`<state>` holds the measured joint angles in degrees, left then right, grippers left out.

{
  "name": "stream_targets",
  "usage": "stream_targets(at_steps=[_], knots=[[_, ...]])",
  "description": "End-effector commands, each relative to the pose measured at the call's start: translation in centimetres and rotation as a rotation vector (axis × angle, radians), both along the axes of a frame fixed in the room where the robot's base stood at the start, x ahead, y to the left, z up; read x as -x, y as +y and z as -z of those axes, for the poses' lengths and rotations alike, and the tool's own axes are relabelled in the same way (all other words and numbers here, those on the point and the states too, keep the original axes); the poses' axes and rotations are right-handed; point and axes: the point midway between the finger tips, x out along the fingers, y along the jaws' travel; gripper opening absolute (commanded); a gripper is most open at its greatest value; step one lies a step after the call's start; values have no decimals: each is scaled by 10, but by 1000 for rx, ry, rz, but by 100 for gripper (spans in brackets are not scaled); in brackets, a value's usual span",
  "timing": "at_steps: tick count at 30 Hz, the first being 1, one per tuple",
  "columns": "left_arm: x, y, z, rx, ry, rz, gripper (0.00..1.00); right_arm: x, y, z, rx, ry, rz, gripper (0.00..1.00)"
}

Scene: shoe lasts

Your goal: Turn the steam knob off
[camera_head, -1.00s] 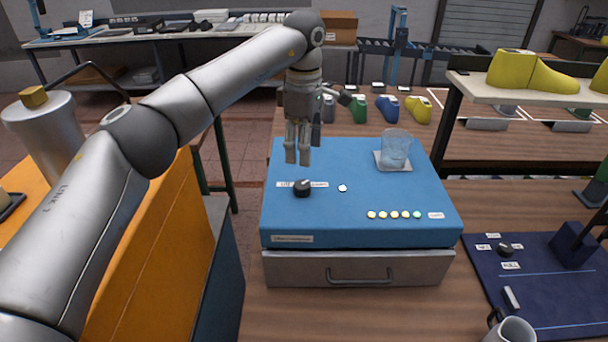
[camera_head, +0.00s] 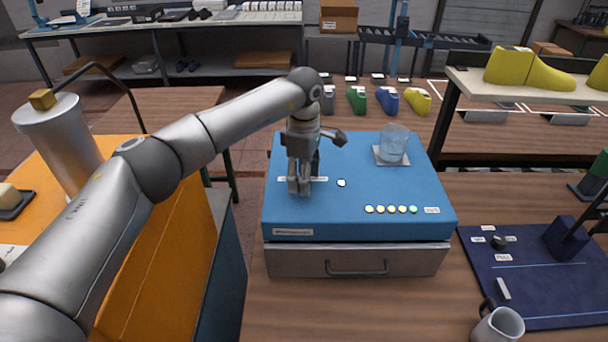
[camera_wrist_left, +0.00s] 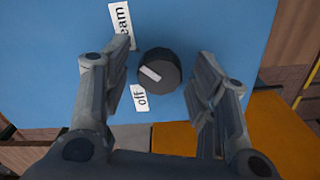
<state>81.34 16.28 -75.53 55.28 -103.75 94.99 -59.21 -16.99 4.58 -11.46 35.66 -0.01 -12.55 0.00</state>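The steam knob (camera_wrist_left: 159,70) is a round black dial with a pale pointer mark, on the blue top of a box (camera_head: 355,215). In the left wrist view, the "off" label (camera_wrist_left: 140,98) lies just below left of it and a label ending in "eam" (camera_wrist_left: 122,22) lies above left. The pointer slants from upper left to lower right. My left gripper (camera_head: 298,190) is open, with one finger on each side of the knob in the left wrist view (camera_wrist_left: 168,85); contact is not visible. In the head view, the gripper hides the knob. My right gripper is not in view.
A glass (camera_head: 394,143) stands on a coaster at the box's back right. Several small round lights (camera_head: 391,209) line its front right. A metal drawer (camera_head: 355,260) is below. A navy panel (camera_head: 535,285) and a mug (camera_head: 499,325) are to the right.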

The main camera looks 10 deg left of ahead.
Motion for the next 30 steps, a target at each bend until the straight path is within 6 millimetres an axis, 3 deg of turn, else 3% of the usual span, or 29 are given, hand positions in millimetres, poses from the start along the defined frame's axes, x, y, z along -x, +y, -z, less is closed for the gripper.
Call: stream_targets(at_steps=[1,9,20,30], knots=[[0,0,0,0,0,0,43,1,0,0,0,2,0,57],[0,0,0,0,0,0,12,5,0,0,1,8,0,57],[-1,0,1,1,-1,-73,12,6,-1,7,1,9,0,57],[-2,0,2,0,-1,-337,12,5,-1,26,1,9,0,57]])
